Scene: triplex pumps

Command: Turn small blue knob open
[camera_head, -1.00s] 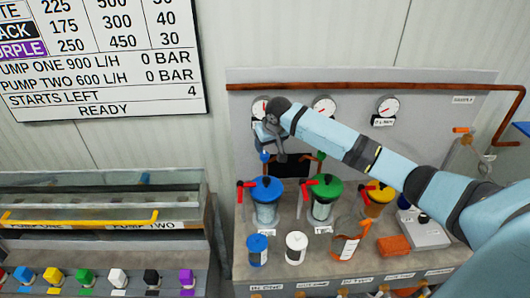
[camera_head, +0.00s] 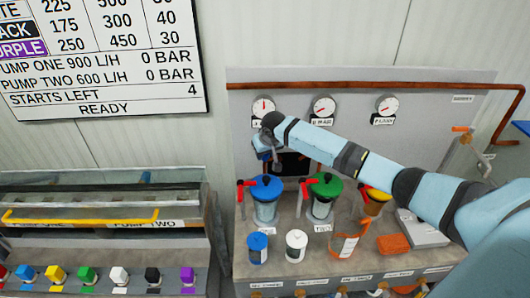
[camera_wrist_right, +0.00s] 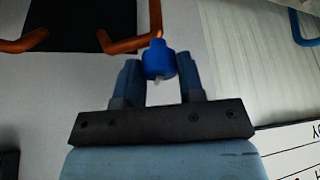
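The small blue knob (camera_wrist_right: 160,58) shows in the right wrist view, on an orange-brown pipe, with a small pale tip. My right gripper (camera_wrist_right: 158,75) has its two fingers apart, one on each side of the knob. Thin gaps seem to remain, and I cannot tell whether either finger touches it. In the head view my right gripper (camera_head: 265,152) is in front of the panel below the left gauge and hides the knob. My left gripper is not in view.
Below my right gripper stand a blue-lidded vessel (camera_head: 266,200) and a green-lidded vessel (camera_head: 322,197), with red handles. A blue jar (camera_head: 257,248), a white jar (camera_head: 296,246) and an orange block (camera_head: 393,244) are on the bench. A copper pipe (camera_head: 400,87) crosses the panel.

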